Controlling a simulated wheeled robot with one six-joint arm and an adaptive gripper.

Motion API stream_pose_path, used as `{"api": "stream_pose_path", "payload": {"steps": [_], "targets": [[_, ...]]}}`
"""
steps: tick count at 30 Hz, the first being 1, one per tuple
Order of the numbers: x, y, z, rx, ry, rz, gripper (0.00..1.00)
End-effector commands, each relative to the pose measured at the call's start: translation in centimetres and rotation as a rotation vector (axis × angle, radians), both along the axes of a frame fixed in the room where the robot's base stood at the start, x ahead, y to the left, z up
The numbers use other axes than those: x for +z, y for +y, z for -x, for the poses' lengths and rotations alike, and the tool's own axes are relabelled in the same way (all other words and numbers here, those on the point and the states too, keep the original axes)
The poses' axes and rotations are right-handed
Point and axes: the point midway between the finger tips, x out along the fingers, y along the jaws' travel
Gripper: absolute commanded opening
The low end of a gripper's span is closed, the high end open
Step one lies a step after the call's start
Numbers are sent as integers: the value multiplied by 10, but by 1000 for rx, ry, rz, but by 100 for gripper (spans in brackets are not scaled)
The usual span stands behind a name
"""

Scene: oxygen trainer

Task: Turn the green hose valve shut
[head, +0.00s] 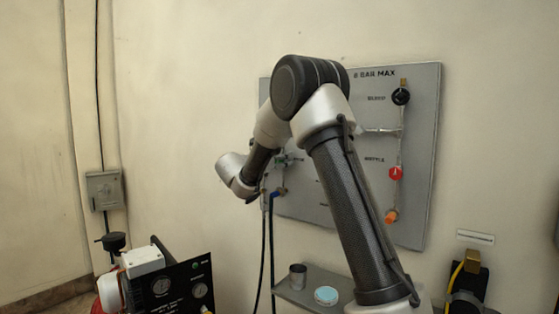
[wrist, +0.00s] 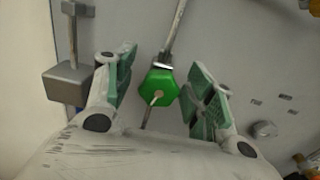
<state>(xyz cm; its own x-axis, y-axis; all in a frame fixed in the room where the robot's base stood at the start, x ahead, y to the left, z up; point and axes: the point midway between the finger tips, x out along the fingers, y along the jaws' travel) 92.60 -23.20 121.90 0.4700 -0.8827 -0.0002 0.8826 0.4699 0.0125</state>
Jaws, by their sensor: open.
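The green hose valve (wrist: 159,87) shows in the wrist view as a green hexagonal knob with a pale pin at its middle, on a thin pipe against the grey panel. My gripper (wrist: 163,80) is open, with one green-padded finger on each side of the knob. A gap shows between the knob and each finger; I cannot tell how deep the fingers reach. In the head view my arm hides most of the valve's area, and the gripper's fingers do not show clearly there.
The grey panel (head: 425,150) carries a black knob (head: 401,97), a red knob (head: 396,173) and an orange fitting (head: 391,216). A small shelf (head: 337,281) below holds a metal cup (head: 298,276) and a blue-topped disc (head: 326,295). A grey block (wrist: 68,83) sits near the left finger.

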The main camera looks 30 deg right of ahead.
Motion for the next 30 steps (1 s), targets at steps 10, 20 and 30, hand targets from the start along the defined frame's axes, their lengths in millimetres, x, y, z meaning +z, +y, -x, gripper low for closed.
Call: {"api": "stream_pose_path", "payload": {"steps": [10, 20, 30], "targets": [[1, 32, 16, 4, 0, 0, 54], [0, 92, 48, 3, 0, 0, 54], [0, 106, 57, 0, 0, 0, 54]]}}
